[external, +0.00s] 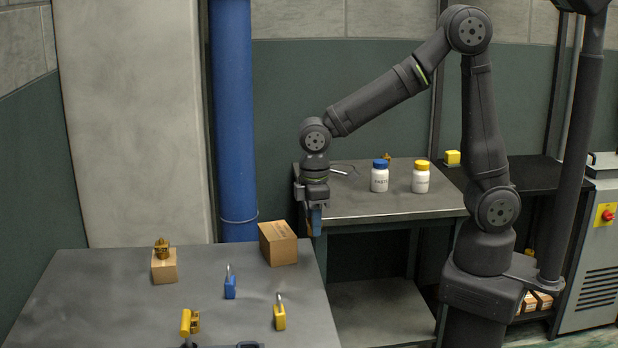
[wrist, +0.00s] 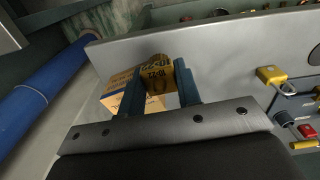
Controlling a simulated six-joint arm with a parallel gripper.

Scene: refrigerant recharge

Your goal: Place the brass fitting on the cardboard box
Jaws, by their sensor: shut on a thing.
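My gripper (external: 313,234) points down near the right edge of the front table, to the right of the larger cardboard box (external: 278,243) in the external view. In the wrist view my gripper (wrist: 157,88) is shut on the brass fitting (wrist: 156,73), which has dark markings. The fitting is mostly hidden behind the fingers in the external view. The cardboard box (wrist: 112,101) shows behind the fitting in the wrist view, partly covered by a finger. I cannot tell the gap between fitting and box.
A smaller box (external: 164,268) bears another brass-coloured piece (external: 162,247). A blue padlock (external: 230,285), a yellow padlock (external: 279,314) and a yellow-handled part (external: 188,322) are on the front table. Two white bottles (external: 380,179) stand on the back table. A blue pipe (external: 233,120) rises behind.

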